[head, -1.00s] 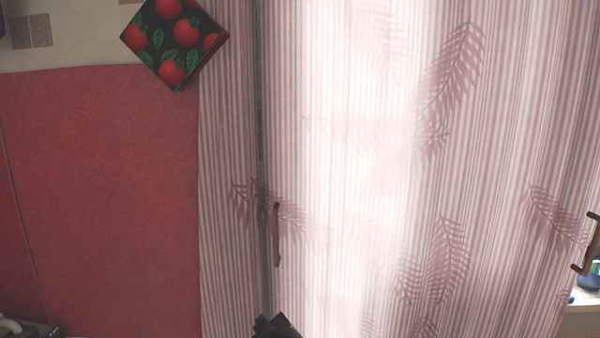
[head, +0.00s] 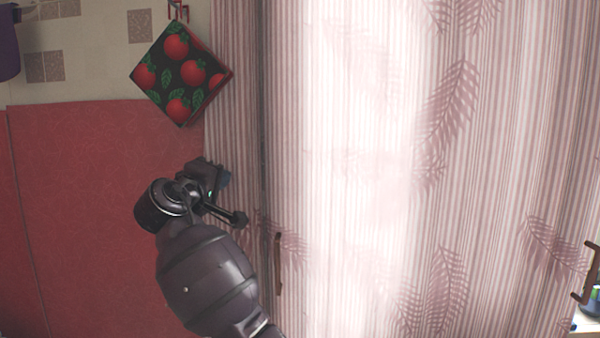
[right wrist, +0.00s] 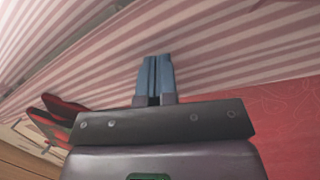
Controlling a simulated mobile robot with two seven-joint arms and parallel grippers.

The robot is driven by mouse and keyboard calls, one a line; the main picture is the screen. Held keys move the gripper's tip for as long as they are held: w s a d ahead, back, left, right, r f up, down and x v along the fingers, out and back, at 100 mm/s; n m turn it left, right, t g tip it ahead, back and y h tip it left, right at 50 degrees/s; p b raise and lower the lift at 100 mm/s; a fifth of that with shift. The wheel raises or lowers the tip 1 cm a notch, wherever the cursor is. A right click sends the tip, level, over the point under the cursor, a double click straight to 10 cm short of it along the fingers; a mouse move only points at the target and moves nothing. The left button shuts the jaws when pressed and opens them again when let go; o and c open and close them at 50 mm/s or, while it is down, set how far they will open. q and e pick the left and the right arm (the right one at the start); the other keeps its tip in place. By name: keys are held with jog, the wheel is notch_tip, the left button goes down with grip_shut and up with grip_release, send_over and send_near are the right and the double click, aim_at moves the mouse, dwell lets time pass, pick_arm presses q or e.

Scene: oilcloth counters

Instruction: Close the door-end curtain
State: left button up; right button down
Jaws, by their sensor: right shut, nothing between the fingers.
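A pink-and-white striped curtain with leaf patterns fills most of the head view: a narrow strip (head: 232,80) at the left and a wide part (head: 400,130) at the right, with a dark vertical line between them. A brown handle (head: 279,262) is just right of that line. Another brown handle (head: 588,275) is at the wide part's right edge. I cannot tell which part is the door-end curtain. My right gripper (head: 222,180) is in front of the narrow strip, above and left of the nearer handle. Its blue fingers (right wrist: 155,76) are shut and empty. My left gripper is out of view.
A tomato-patterned pot holder (head: 180,72) hangs from a hook above my right gripper. Beyond the curtain's right edge, a pale sill (head: 588,324) holds a small blue item.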

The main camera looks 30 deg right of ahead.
jog(key=s+d+m+g+h, duration=0.35)
jog(key=s+g, duration=0.25)
jog(key=g, duration=0.3)
jog(key=shift+n+h, duration=0.35)
jog(key=shift+h, duration=0.1)
jog(key=p+x, duration=0.1)
jog(key=x, duration=0.7)
jog(key=shift+w+d+r+p, duration=0.15)
jog(key=shift+w+p, duration=0.05)
jog(key=shift+p, duration=0.15)
jog(key=d, duration=0.1)
jog(key=s+d, duration=0.1)
jog(key=d, duration=0.1)
jog(key=shift+p, duration=0.35)
jog(key=shift+s+d, duration=0.4)
jog(key=shift+d, duration=0.1)
jog(key=shift+d, duration=0.1)
jog(key=shift+d, duration=0.1)
